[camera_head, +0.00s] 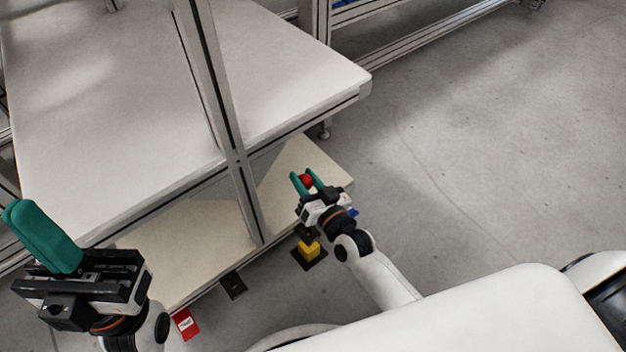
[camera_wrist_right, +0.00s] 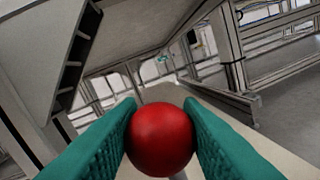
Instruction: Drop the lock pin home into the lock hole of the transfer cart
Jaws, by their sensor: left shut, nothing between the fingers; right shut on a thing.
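My right gripper (camera_head: 306,183) is shut on the red ball knob (camera_head: 305,180) of the lock pin, near the right end of the lower shelf. In the right wrist view the red knob (camera_wrist_right: 160,138) sits between the two green fingers. A small bit of pale shaft shows beneath it; the rest of the pin is hidden. My left gripper (camera_head: 40,236) is shut and empty at the lower left, its green fingers together. A yellow block (camera_head: 308,250) on a dark floor plate lies just below my right wrist. I cannot make out the lock hole.
The cart or rack has a white upper shelf (camera_head: 110,110), a pale lower shelf (camera_head: 292,172) and a metal post (camera_head: 222,100) between my grippers. A red label (camera_head: 186,324) and a dark plate (camera_head: 233,286) are at its near edge. The floor at right is clear.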

